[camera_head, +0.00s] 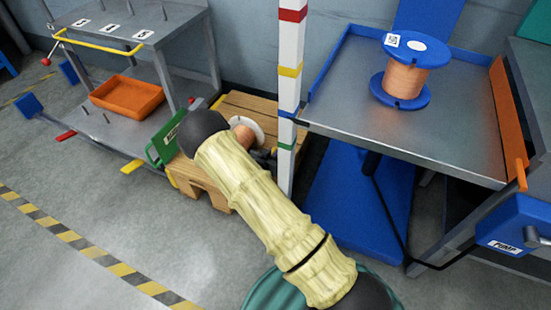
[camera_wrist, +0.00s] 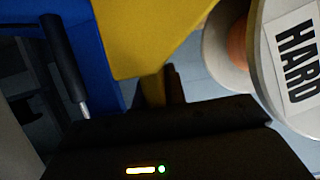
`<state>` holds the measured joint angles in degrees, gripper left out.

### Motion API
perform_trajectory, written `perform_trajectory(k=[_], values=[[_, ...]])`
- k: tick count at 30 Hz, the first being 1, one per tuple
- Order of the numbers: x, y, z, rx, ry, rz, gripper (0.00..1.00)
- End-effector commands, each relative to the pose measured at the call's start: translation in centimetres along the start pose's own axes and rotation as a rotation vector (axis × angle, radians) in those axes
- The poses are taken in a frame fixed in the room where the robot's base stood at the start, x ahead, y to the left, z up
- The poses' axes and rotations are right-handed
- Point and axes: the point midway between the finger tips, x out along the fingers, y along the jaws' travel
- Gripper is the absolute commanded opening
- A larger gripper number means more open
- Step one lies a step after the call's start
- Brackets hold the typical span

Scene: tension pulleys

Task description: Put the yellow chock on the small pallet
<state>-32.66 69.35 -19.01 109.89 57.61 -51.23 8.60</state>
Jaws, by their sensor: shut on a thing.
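My gripper (camera_wrist: 165,88) shows in the wrist view as a dark body along the bottom, shut on a yellow piece that I take to be the yellow chock (camera_wrist: 150,35). The chock fills the top middle of that view, and its outline is cut off by the frame. In the head view my arm hides most of the gripper, and I cannot make out the chock there.
A copper spool with white flanges (camera_head: 246,131) is on the pallet; a spool labelled HARD (camera_wrist: 292,50) is close by in the wrist view. A green case (camera_head: 164,143) is at the pallet's left. A striped post (camera_head: 289,85) and steel table (camera_head: 430,140) are at right.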

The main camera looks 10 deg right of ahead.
Motion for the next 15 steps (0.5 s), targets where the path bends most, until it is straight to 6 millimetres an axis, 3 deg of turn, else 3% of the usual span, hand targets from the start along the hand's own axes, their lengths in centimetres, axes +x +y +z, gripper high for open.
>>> perform_trajectory(k=[3,15], values=[[1.3,0.0,-0.4,0.003,0.001,0.000,0.00],[1.9,0.0,-0.7,0.003,0.002,0.000,0.00]])
